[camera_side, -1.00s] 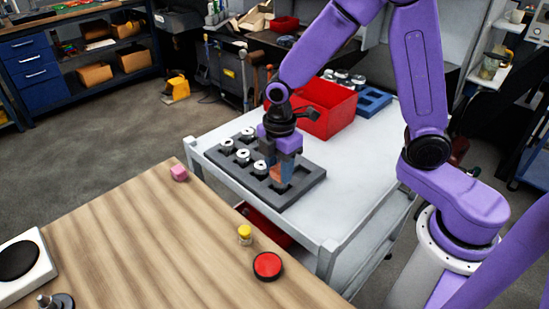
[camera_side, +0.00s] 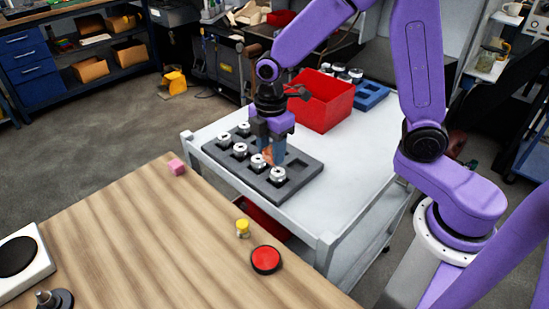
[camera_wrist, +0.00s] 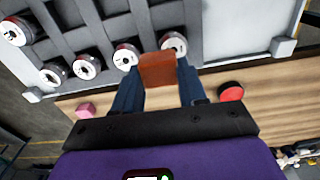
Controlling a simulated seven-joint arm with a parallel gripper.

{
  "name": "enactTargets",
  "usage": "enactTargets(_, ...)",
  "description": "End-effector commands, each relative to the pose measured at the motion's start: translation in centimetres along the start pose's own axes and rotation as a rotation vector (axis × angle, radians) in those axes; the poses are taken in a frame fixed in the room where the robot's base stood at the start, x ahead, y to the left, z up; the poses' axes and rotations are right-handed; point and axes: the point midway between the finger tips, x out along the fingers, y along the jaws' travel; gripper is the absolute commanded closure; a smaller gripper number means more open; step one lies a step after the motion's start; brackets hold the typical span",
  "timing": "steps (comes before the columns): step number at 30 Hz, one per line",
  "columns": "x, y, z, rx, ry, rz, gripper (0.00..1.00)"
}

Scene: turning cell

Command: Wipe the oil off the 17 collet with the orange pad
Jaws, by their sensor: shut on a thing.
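The orange pad (camera_side: 267,156) is gripped between the blue fingers of my gripper (camera_side: 272,148); in the wrist view it is an orange-brown block (camera_wrist: 158,70). Several white-topped collets stand in the dark grey rack (camera_side: 305,170). The front collet (camera_side: 277,174) is uncovered, just right of the pad in the side view. Another collet (camera_side: 257,162) is close below the pad, and I cannot tell if they touch. The wrist view shows collets on both sides of the pad, one at left (camera_wrist: 125,57) and one at right (camera_wrist: 173,42). Number labels and oil are too small to tell.
The rack lies on a white cart (camera_side: 350,185). A red bin (camera_side: 325,100) and a blue tray (camera_side: 371,95) stand behind it. The wooden table (camera_side: 150,240) in front holds a pink cube (camera_side: 177,167), a yellow-topped piece (camera_side: 243,228) and a red button (camera_side: 265,260).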

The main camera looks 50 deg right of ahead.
Motion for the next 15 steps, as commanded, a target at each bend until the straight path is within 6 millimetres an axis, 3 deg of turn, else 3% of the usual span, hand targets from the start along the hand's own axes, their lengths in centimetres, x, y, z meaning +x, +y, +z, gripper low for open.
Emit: enactTargets(15,-4.6,0.0,-0.1,-0.002,0.0,-0.001,0.92)
